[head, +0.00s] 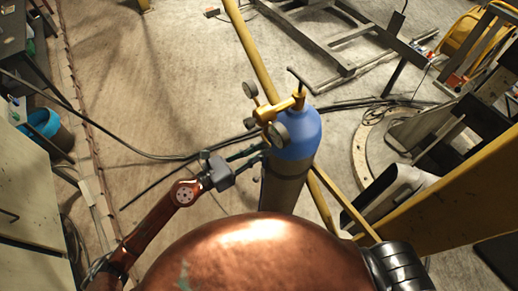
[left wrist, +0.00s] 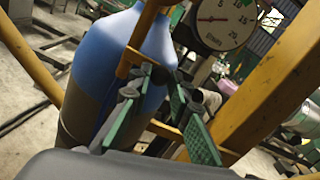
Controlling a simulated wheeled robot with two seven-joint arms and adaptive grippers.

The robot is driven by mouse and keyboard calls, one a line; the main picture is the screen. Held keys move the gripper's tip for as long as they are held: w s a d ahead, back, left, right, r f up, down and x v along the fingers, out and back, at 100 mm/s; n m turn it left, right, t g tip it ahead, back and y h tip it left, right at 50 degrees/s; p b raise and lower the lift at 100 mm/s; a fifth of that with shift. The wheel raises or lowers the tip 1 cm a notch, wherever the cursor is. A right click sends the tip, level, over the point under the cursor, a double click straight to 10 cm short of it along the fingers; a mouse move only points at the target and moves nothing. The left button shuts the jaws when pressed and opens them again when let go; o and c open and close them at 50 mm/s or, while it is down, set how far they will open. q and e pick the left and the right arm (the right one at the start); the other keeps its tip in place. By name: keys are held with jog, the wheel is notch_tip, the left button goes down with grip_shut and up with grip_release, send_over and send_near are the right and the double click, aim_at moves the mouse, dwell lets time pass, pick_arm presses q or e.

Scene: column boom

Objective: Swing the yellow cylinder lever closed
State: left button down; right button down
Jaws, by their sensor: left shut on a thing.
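A blue-topped gas cylinder (head: 298,135) stands upright on the floor ahead, with a yellow valve fitting (head: 284,108) and two round gauges on top. My left gripper (head: 262,152) reaches in from the left, just below the nearer gauge (head: 278,134). In the left wrist view the yellow lever (left wrist: 144,35) comes down in front of the blue cylinder (left wrist: 100,48) to between the green-padded fingers (left wrist: 165,82). The left gripper is shut on it; the exact contact is partly hidden. My right gripper is not in view.
A yellow beam (head: 445,200) runs along the right, near a metal frame (head: 330,40). Black cables (head: 160,157) cross the floor behind the cylinder. A blue bin (head: 42,124) stands at the left.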

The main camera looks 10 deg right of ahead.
pick_arm(q)
jog(key=shift+r+n, duration=0.15)
jog(key=shift+n, duration=0.15)
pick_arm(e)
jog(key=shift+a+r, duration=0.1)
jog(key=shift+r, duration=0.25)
pick_arm(q)
jog(key=c, duration=1.8)
grip_release()
jog(key=shift+o, duration=0.2)
jog(key=shift+a, duration=0.1)
jog(key=v, duration=1.2)
